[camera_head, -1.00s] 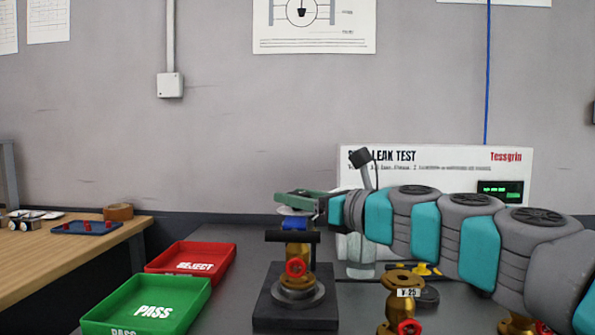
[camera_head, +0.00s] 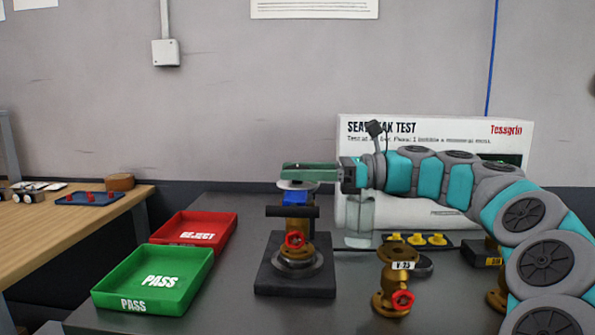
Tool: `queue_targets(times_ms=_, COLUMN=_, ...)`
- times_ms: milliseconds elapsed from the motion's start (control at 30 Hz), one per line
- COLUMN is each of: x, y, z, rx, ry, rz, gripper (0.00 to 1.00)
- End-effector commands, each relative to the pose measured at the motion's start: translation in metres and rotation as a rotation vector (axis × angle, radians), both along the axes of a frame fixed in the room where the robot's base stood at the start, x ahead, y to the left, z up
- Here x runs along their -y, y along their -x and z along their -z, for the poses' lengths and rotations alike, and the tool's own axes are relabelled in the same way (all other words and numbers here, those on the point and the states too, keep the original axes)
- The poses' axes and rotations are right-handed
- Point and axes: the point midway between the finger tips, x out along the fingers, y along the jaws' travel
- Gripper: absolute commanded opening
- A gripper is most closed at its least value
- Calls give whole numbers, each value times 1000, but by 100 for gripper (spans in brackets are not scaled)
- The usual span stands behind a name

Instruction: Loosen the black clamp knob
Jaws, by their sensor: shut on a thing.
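My gripper (camera_head: 309,174), with green fingers, points left at the top of the clamp stand. It is shut, and its fingers hide what is between them; the black clamp knob is not clearly visible and seems to be there. Just below the fingers are a pale disc (camera_head: 297,186) and a blue part (camera_head: 295,198). Below them a black crossbar (camera_head: 292,211) lies over an upright brass valve (camera_head: 297,232) with a red round end (camera_head: 294,240). The valve stands on a black square base (camera_head: 295,280).
A red REJECT tray (camera_head: 193,236) and a green PASS tray (camera_head: 152,280) stand at left. A brass valve tagged V-25 (camera_head: 396,277) stands right of the base.

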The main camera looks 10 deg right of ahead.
Motion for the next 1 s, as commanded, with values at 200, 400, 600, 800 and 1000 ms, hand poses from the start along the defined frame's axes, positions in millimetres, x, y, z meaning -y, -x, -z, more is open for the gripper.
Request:
queue_targets(times_ms=200, x=-1, y=-2, z=1, rx=-1, ry=0, rz=-114, gripper=0)
queue_targets(times_ms=400, x=-1, y=-1, z=1, rx=0, ry=0, rz=-182, gripper=0)
queue_targets(times_ms=600, x=-1, y=-1, z=0, rx=-1, ry=0, rz=-218, gripper=0)
queue_targets(times_ms=800, x=-1, y=-1, z=0, rx=0, ry=-1, rz=-227, gripper=0)
queue_targets(times_ms=1000, x=-1, y=0, z=0, rx=0, ry=-1, rz=-227, gripper=0)
